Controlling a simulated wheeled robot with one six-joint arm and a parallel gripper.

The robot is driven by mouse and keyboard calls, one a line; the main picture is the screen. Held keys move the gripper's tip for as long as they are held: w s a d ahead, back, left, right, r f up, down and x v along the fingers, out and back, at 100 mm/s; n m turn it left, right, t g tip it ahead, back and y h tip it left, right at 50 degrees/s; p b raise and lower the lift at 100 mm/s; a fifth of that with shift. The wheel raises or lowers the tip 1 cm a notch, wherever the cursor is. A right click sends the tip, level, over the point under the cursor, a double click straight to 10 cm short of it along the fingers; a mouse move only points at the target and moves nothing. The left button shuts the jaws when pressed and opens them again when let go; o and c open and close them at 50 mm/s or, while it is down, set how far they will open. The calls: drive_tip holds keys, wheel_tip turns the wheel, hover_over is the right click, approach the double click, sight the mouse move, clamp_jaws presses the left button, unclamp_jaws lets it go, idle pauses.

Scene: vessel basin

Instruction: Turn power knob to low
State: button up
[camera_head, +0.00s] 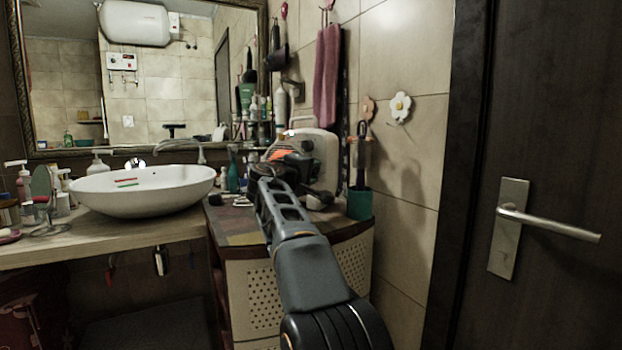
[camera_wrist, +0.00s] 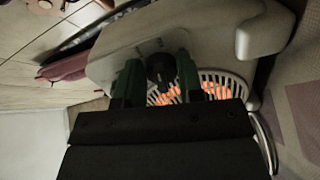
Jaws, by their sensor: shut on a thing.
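A small pale heater (camera_head: 322,146) stands on the cabinet top, and its front grille glows orange. In the wrist view the heater body (camera_wrist: 215,45) fills the upper middle, with the glowing grille (camera_wrist: 215,86) beside my fingers. The dark round power knob (camera_wrist: 160,68) is on the heater's face, between my two fingers. My gripper (camera_wrist: 158,80) is shut on the knob, one finger on each side. In the head view my arm reaches up to the heater, and my gripper and arm hide the knob. I cannot read the knob's setting or markings.
A white basin (camera_head: 145,190) sits on the counter to the left. A teal cup (camera_head: 360,203) stands right of the heater, near the tiled wall. Bottles (camera_head: 232,172) stand behind my arm. A dark door (camera_head: 550,140) is at the right.

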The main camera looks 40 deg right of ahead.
drive_tip(key=shift+f+m+b, duration=0.1)
drive_tip(key=shift+m+b, duration=0.2)
drive_tip(key=shift+m, duration=0.3)
drive_tip(key=o, duration=0.9)
drive_tip(key=shift+c, duration=0.2)
drive_tip(key=v, duration=1.3)
drive_tip(key=shift+a, duration=0.4)
drive_tip(key=shift+s, duration=0.15)
